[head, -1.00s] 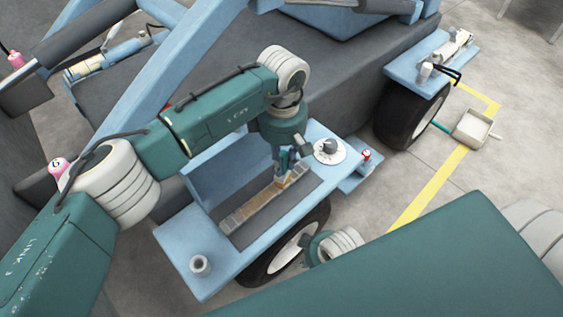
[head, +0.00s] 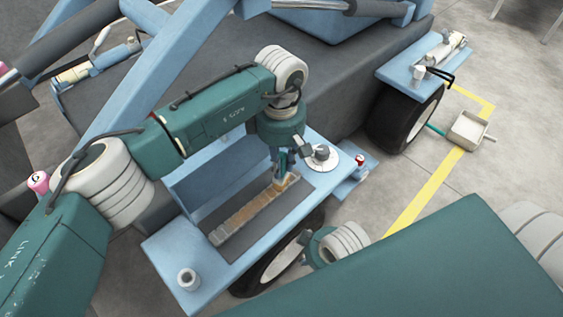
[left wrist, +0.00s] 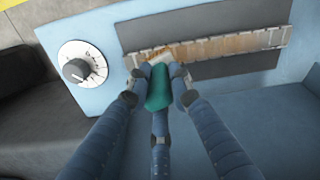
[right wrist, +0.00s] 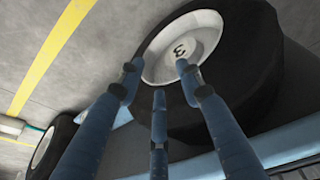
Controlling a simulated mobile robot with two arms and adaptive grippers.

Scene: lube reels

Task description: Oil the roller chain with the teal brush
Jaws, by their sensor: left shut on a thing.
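The roller chain (head: 245,212) lies as a brown and grey strip on a dark mat on the light-blue bench. It also shows in the left wrist view (left wrist: 225,44). My left gripper (head: 280,176) is shut on the teal brush (left wrist: 158,90). The bristles point down at the chain's far right end in the head view and appear to touch it; the fingers partly hide the contact. My right gripper (right wrist: 157,72) is open and empty, in front of a wheel, in the right wrist view.
A dial on a white disc (head: 321,157) stands beside the chain's far end. A small grey cup (head: 189,279) is at the bench's near corner. A wheel (right wrist: 185,45) is close to my right gripper. A pale tray (head: 469,130) lies on the floor.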

